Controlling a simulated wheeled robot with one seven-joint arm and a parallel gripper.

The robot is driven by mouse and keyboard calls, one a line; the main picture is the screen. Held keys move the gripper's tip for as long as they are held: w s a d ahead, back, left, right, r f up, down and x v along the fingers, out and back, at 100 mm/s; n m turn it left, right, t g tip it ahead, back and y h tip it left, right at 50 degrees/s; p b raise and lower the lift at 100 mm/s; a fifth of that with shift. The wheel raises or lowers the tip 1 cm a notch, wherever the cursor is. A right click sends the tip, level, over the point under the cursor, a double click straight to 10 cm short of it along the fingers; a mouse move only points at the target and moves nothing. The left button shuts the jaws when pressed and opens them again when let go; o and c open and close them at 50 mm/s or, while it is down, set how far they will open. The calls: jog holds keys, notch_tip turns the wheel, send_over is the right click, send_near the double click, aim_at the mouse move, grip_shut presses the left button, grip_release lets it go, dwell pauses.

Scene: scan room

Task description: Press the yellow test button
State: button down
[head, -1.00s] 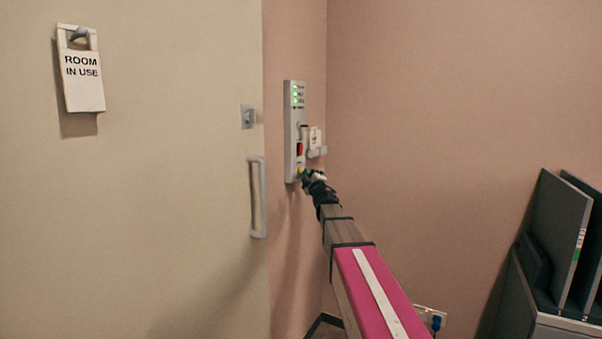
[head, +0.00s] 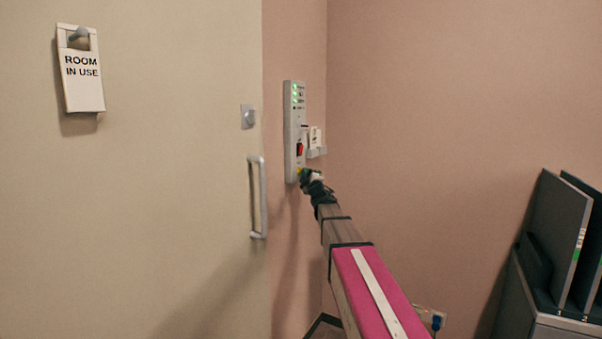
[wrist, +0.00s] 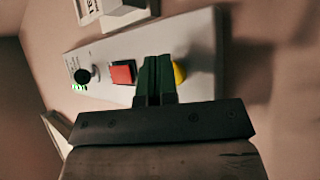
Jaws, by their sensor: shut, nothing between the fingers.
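A pale grey wall panel (head: 292,125) hangs on the pink wall beside the door, with green lights at its top. The yellow test button (head: 300,170) is at its lower end, partly hidden by my gripper (head: 306,174). In the wrist view the yellow button (wrist: 180,73) shows just right of my gripper's fingertips (wrist: 157,60), which cover part of it. The fingers are shut and empty. They are close to the panel (wrist: 207,50); I cannot tell whether they touch the button. A red square switch (wrist: 123,74) and a black knob (wrist: 84,76) are left of the fingers.
A white card in a holder (head: 315,142) is on the wall right of the panel. The door (head: 180,200) with a handle (head: 261,198) is at left, with a "ROOM IN USE" hanger (head: 84,80). Dark upright boards (head: 565,235) stand at lower right.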

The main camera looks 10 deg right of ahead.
dwell(0.7)
jog(key=shift+s+d, duration=0.3)
jog(key=shift+d, duration=0.05)
jog(key=shift+s+d, duration=0.9)
jog(key=shift+d, duration=0.3)
jog(key=shift+s+d, duration=0.85)
jog(key=shift+d, duration=0.35)
jog(key=s+d+f+m+g+h, duration=0.1)
jog(key=s+f+m+g+h, duration=0.25)
jog(key=f, duration=0.65)
jog(key=s+d+f+m+g+h, duration=0.1)
jog(key=s+f+m+g+h, duration=0.15)
jog(key=f+m, duration=0.45)
jog(key=s+d+f+m+g+h, duration=0.15)
jog(key=s+f+g, duration=0.25)
jog(key=f, duration=0.8)
jog(key=s+a+f+m+g+y, duration=0.1)
jog(key=s+f+g, duration=0.5)
jog(key=s, duration=0.6)
jog(key=s+a+f+m+g+y, duration=0.1)
jog(key=s+a+f+m+g, duration=0.3)
jog(key=s+f, duration=0.7)
jog(key=shift+s+a+f+g, duration=0.3)
jog(key=shift+s+a+g, duration=0.25)
jog(key=shift+s+g, duration=0.6)
